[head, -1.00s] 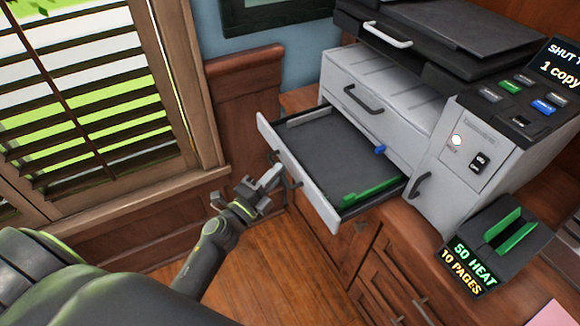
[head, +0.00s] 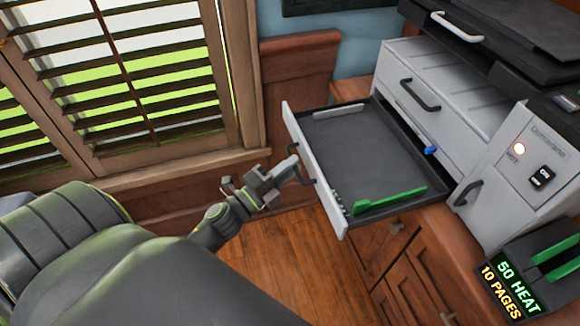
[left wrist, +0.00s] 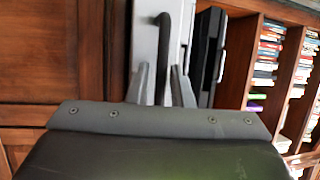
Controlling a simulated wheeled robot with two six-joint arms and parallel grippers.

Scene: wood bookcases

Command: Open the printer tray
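The printer tray (head: 355,160) is a dark flat drawer with a pale front panel (head: 318,172). It is pulled well out of the lower part of the white printer (head: 440,85). A green guide (head: 390,200) and a small blue tab (head: 430,150) show on it. My left gripper (head: 288,168) is at the black tray handle (head: 304,165) on the front panel. In the left wrist view, the handle (left wrist: 162,55) stands between the two fingers (left wrist: 162,82), which look closed close around it. Contact is hard to see exactly. My right gripper is out of view.
The printer stands on a wooden cabinet (head: 405,290). A black unit with a green slot and heat display (head: 515,290) is at the lower right. A shuttered window (head: 110,80) is at left. The wooden floor (head: 300,270) below the tray is clear.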

